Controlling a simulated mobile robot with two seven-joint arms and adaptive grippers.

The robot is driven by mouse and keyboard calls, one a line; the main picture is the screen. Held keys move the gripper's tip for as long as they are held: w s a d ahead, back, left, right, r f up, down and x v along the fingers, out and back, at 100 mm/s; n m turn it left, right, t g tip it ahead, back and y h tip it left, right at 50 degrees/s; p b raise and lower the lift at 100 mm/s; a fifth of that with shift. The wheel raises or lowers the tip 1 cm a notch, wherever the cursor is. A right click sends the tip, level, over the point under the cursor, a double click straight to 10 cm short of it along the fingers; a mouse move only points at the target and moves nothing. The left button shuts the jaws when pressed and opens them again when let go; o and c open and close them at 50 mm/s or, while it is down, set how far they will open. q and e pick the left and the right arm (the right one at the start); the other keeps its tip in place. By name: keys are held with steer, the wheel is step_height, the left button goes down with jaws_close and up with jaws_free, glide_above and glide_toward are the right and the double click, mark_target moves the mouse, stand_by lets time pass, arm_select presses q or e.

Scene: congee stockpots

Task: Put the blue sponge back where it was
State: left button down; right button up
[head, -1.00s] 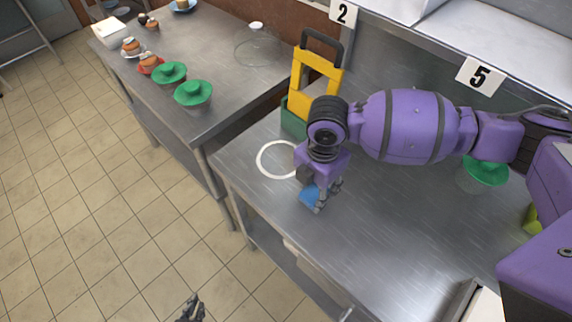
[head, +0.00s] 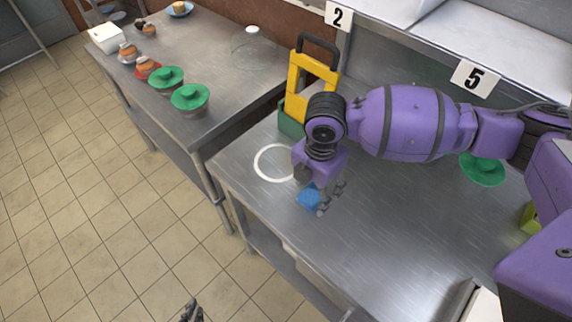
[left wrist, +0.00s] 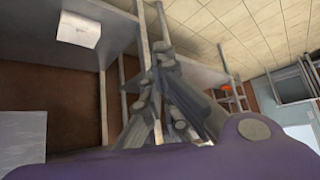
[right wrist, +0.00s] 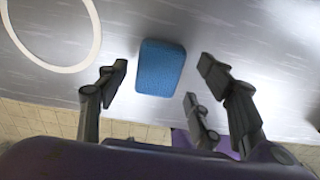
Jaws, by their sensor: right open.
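The blue sponge (head: 309,198) lies on the steel table (head: 400,215), right of and outside the white ring (head: 259,163) marked on it. In the right wrist view the sponge (right wrist: 160,67) lies flat, between and just beyond the spread fingers. My right gripper (head: 328,198) is open above the table beside the sponge; its fingers (right wrist: 158,85) stand apart from the sponge. My left gripper (head: 192,312) is low at the bottom edge of the head view, over the floor, away from the sponge. In the left wrist view its fingertips (left wrist: 163,58) come together with nothing seen between them.
A yellow caddy-like object (head: 310,82) with a dark handle and green base (head: 290,124) stands behind the ring. A green-lidded pot (head: 482,170) is at the right, under my right arm. Another table at left holds green-lidded pots (head: 189,97) and a glass dome (head: 247,42).

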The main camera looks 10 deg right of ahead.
mark_target(313, 194)
step_height(313, 194, up, 11)
steer(key=shift+f+p, duration=0.2)
steer(key=shift+p, duration=0.15)
stand_by(0.4)
